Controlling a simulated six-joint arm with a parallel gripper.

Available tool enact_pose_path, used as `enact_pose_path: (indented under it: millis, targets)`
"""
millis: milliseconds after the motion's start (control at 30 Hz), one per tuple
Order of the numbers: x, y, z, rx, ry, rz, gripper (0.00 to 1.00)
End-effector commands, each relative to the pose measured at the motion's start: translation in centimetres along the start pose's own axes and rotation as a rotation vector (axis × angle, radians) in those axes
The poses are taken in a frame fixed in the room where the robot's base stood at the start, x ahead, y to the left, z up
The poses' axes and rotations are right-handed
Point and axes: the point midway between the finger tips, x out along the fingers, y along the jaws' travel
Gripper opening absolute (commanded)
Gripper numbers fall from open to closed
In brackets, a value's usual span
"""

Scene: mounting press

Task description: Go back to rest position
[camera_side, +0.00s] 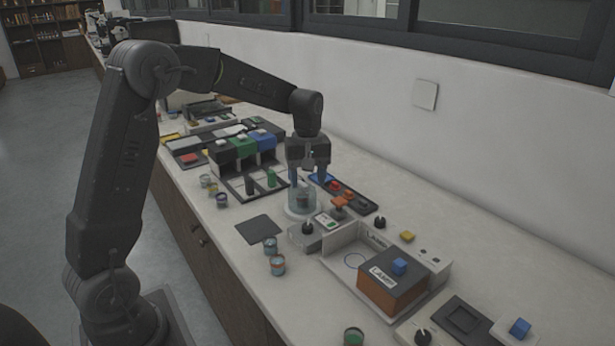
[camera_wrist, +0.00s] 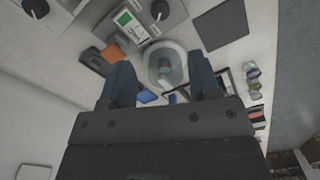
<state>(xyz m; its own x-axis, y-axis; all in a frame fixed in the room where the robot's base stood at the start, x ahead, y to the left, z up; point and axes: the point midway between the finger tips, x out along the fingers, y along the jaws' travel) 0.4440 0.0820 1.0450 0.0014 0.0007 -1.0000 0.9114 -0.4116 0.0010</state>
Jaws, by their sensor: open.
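My gripper (camera_side: 308,180) is over the mounting press, with its fingers reaching down near a clear round glass cylinder (camera_side: 303,199) in the side view. In the wrist view my gripper (camera_wrist: 162,85) has its two blue fingers wide apart with nothing held between them. The round press part (camera_wrist: 165,64) shows beyond the fingers in that view. The exact gap between the fingertips and the cylinder cannot be told.
A control box with a green display (camera_side: 323,222) stands beside the cylinder. A laser box (camera_side: 391,280) stands to the right. Small jars (camera_side: 277,265) and a dark mat (camera_side: 258,228) lie in front.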

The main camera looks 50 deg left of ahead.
Motion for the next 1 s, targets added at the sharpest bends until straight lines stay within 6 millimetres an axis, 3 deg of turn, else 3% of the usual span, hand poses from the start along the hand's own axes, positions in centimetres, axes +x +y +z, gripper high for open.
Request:
enact_pose_path:
  millis: [300,433,567,700,833,1000]
  targets:
    - [-0.2,0.0,0.1,0.003,0.001,0.002,0.57]
    - [-1.5,-0.5,1.4,0.059,0.019,0.022,0.57]
    - [-4.4,-2.0,4.7,0.204,0.065,0.069,0.57]
    - [-7.3,-4.7,9.2,0.412,0.134,0.128,0.57]
    - [-8.8,-7.8,13.2,0.603,0.205,0.177,0.57]
    - [-9.3,-11.9,17.7,0.844,0.304,0.232,0.57]
